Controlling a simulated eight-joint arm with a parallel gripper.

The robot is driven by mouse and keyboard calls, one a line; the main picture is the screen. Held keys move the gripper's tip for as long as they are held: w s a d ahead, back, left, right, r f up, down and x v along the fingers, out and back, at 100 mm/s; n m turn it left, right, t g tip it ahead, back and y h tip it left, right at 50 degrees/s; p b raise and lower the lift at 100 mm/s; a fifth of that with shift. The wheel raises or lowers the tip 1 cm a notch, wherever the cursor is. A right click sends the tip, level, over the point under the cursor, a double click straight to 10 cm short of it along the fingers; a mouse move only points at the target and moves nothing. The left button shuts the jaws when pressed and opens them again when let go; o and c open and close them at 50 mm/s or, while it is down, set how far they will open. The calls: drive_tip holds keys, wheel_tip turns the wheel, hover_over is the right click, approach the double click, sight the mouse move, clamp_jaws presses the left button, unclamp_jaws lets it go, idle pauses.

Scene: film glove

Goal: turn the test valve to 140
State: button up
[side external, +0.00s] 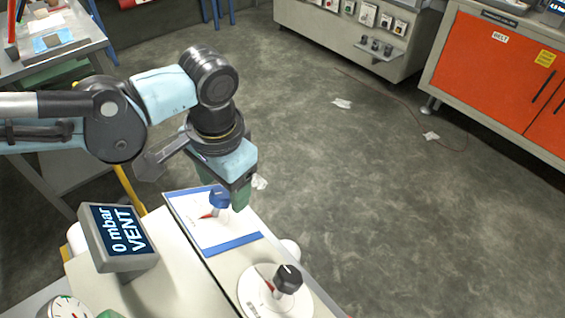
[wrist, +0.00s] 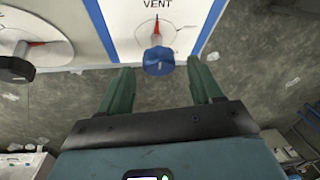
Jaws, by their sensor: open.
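The blue valve knob (wrist: 158,62) sits on a white panel (wrist: 126,22) with blue side strips. Its red pointer points up at the printed word VENT. In the side view the blue knob (side external: 219,196) is partly covered by my gripper. My gripper (wrist: 160,66) has two green fingers, open, one on each side of the knob in the wrist view, with a visible gap to it on both sides. In the side view my gripper (side external: 240,197) is just behind and right of the knob. Whether the fingertips reach knob height is hard to tell.
A display (side external: 120,237) reads 0 mbar VENT. A black knob (side external: 288,279) on a round white dial stands nearby; it also shows in the wrist view (wrist: 15,68). A gauge (side external: 68,308) is at the bottom left. Orange cabinets (side external: 490,70) stand far off across open floor.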

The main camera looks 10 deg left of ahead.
drive_tip(key=shift+f, duration=0.4)
drive_tip(key=c, duration=1.1)
drive_tip(key=shift+o, duration=0.2)
